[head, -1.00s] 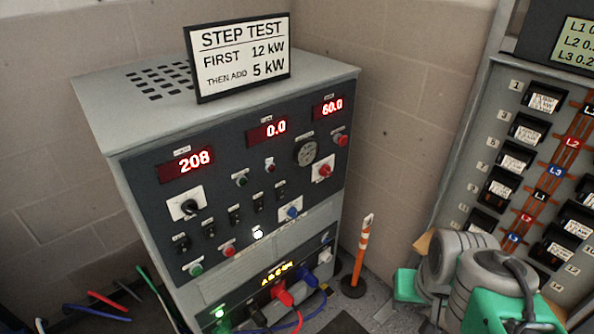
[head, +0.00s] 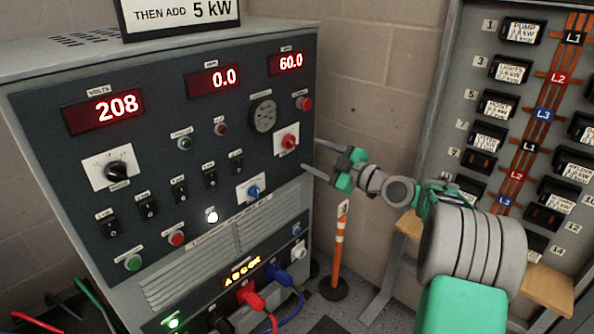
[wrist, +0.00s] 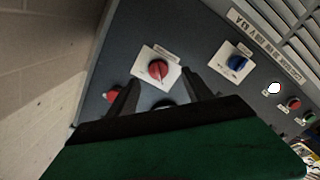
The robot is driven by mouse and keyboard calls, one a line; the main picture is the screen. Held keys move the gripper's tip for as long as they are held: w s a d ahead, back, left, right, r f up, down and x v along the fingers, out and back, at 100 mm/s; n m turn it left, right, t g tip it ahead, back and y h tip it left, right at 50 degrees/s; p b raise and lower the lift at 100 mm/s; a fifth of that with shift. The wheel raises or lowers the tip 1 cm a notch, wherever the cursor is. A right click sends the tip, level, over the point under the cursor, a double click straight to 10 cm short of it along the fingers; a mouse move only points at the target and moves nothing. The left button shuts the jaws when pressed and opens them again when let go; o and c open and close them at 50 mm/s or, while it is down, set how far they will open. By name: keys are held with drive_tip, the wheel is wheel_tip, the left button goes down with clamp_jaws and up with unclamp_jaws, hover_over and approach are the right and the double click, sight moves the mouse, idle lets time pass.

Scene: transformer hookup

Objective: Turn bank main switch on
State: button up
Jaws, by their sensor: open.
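A grey cabinet with a dark control panel (head: 60,165) fills the left of the head view. A red rotary knob on a white plate (head: 289,141) sits near its right edge, a blue one (head: 253,191) lower left of it, and a black one (head: 117,171) at the left. The labels are too small to read, so I cannot tell which is the bank main switch. My gripper (head: 310,155) is open and empty by the panel's right edge. In the wrist view the red knob (wrist: 158,70) appears between the fingertips (wrist: 161,77); contact cannot be told.
A red push button (head: 304,104) is above the red knob. Red and blue plugs (head: 250,297) stick out below. An orange post (head: 338,250) stands right of the cabinet. A breaker panel (head: 470,75) is on the right.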

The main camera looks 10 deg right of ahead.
sight(295, 144)
drive_tip(key=x, duration=0.5)
drive_tip(key=r+x, duration=0.1)
drive_tip(key=x, duration=0.1)
drive_tip(key=shift+w+a+f+p, duration=0.1)
drive_tip(key=shift+w+a+p, duration=0.1)
drive_tip(key=shift+w+p, duration=0.15)
drive_tip(key=shift+c, duration=0.5)
clamp_jaws()
